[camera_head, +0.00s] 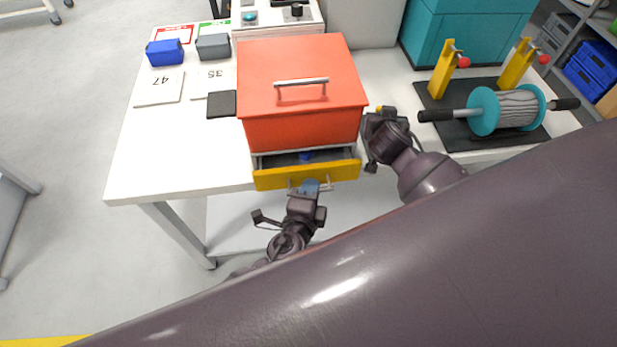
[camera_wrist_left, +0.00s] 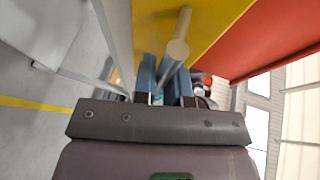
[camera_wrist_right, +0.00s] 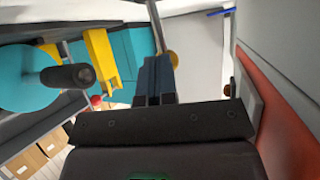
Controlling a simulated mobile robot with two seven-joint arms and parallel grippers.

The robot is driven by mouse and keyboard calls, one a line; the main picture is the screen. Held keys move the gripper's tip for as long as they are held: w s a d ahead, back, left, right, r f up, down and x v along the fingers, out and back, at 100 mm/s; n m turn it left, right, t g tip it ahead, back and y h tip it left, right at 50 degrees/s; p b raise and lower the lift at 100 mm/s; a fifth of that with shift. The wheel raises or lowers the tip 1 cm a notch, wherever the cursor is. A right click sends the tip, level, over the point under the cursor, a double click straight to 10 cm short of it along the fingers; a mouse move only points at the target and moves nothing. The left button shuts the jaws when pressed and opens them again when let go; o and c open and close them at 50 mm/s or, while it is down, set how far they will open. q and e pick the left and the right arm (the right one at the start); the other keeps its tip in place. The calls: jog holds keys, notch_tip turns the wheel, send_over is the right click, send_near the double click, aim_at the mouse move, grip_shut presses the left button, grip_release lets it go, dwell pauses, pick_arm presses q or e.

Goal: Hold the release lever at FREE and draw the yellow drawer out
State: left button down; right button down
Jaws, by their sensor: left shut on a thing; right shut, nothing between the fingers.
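The yellow drawer (camera_head: 275,179) is partly out of the red cabinet (camera_head: 300,90), with a strip of its inside showing. My left gripper (camera_head: 310,187) is shut on the drawer's metal handle (camera_head: 327,187). In the left wrist view the handle (camera_wrist_left: 178,50) passes between the blue fingers (camera_wrist_left: 164,80), beside the yellow front (camera_wrist_left: 205,25). My right gripper (camera_head: 372,122) is shut and empty at the cabinet's right side. In the right wrist view its fingers (camera_wrist_right: 155,78) are close beside a grey lever (camera_wrist_right: 157,25) with a yellowish knob (camera_wrist_right: 172,59). I cannot tell whether they touch, and no FREE mark is readable.
A small blue thing (camera_head: 305,156) lies in the drawer. Blue (camera_head: 165,52) and grey (camera_head: 213,46) bins and cards stand on the left of the white table (camera_head: 180,150). The floor before the drawer is clear.

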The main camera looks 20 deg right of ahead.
pick_arm(q)
jog(key=shift+s+a, duration=0.2)
jog(key=shift+s, duration=0.45)
jog(key=c, duration=1.2)
grip_release()
jog(key=v, duration=1.2)
